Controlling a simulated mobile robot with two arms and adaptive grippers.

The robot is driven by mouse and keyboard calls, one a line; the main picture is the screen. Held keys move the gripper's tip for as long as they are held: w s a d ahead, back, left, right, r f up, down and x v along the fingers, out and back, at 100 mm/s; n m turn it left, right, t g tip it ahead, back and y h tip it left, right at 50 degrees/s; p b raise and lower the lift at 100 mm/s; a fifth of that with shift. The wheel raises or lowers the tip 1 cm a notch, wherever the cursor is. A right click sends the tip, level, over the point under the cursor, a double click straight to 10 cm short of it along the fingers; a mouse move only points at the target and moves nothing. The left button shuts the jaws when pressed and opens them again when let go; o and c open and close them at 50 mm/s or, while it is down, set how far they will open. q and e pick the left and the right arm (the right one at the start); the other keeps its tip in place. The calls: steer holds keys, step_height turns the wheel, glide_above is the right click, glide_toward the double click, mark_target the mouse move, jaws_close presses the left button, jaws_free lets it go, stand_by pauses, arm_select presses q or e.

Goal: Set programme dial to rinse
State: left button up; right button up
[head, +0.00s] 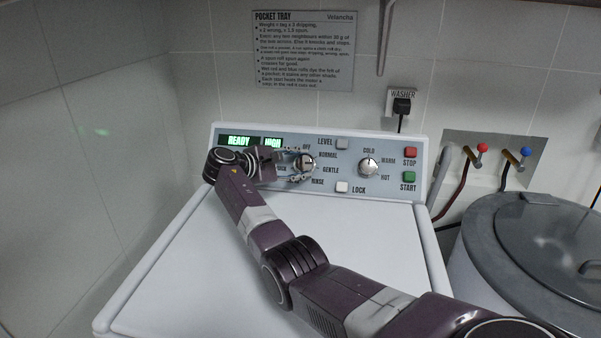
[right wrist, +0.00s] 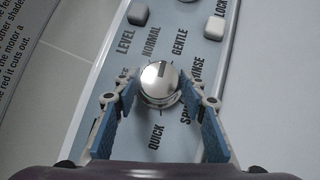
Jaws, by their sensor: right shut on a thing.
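The programme dial (head: 307,161) is a round silver knob on the washer's control panel. It also shows in the right wrist view (right wrist: 160,88), ringed by labels such as NORMAL, GENTLE, RINSE, SPIN and QUICK. A dark line on its face points up in that view, roughly between NORMAL and GENTLE. My right gripper (head: 300,165) is shut on the dial, with one blue-padded finger at each side, as the right wrist view shows (right wrist: 160,100). The fingers partly hide the labels around it. My left gripper is not in view.
To the dial's right are the temperature knob (head: 368,167), red STOP button (head: 410,153) and green START button (head: 409,177). LEVEL (head: 342,144) and LOCK (head: 342,187) buttons are nearer. The display (head: 240,141) reads READY and HIGH. A lidded grey tub (head: 530,240) stands right of the washer.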

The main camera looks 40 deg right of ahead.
steer(key=shift+f+m+g+y+b, duration=0.1)
steer(key=shift+m+g+y+b, duration=0.3)
steer(key=shift+m, duration=0.3)
steer(key=o, duration=1.2)
steer(key=shift+c, duration=0.2)
steer(key=v, duration=1.2)
